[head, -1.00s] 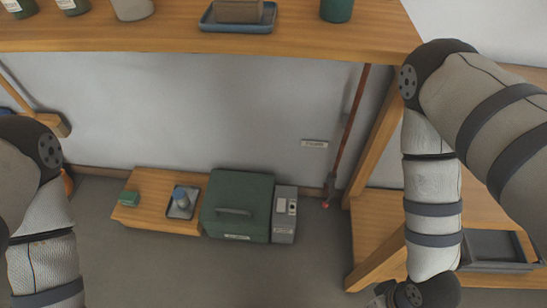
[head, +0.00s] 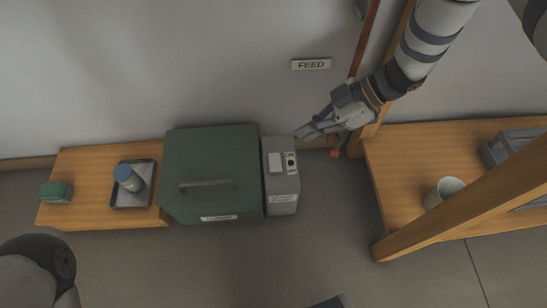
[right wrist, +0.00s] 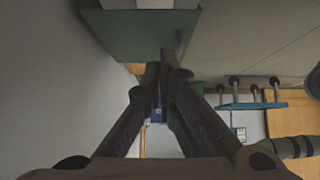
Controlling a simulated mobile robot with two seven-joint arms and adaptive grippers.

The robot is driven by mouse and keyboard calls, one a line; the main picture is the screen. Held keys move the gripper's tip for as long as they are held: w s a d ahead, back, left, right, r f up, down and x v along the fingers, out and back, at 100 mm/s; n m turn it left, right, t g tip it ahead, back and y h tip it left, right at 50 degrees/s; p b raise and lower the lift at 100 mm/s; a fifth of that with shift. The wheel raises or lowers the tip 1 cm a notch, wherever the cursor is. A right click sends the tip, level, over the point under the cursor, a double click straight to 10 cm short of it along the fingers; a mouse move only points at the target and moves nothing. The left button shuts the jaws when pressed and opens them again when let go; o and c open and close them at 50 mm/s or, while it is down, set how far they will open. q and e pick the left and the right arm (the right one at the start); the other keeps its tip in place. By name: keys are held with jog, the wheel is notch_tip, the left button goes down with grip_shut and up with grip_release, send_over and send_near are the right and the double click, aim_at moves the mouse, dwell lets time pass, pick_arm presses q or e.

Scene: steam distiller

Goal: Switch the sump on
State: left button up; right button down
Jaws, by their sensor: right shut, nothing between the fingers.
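A grey box (head: 281,180) stands on the floor, against the right side of a green lidded box (head: 211,175). Its top carries a pale rocker-like plate (head: 275,162) and a small dark control (head: 291,163) with tiny markings. Labels on both boxes are too small to read. My right gripper (head: 302,133) is shut and empty, its tips near the back right corner of the grey box; I cannot tell if they touch. In the right wrist view the shut fingers (right wrist: 160,68) point toward a grey-green box face. My left gripper is out of view.
A "FEED" label (head: 311,64) is on the wall. A wooden shelf (head: 400,155) with a cup (head: 444,191) stands right. A low wooden bench (head: 85,180) holds a tray (head: 144,191) and a blue-capped bottle (head: 126,178).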

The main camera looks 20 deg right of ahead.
jog(key=b, duration=0.4)
send_over(276, 165)
notch_tip(276, 165, down, 8)
jog(key=shift+r, duration=0.15)
notch_tip(276, 165, down, 3)
jog(key=shift+r+b, duration=0.2)
jog(key=shift+b, duration=0.5)
jog(key=shift+f, duration=0.45)
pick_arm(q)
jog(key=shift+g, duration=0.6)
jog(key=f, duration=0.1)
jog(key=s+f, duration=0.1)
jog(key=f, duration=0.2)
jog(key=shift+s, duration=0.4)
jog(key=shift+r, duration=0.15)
pick_arm(e)
jog(key=shift+s+a+f, duration=0.1)
jog(key=shift+s+f, duration=0.05)
jog(key=shift+f, duration=0.15)
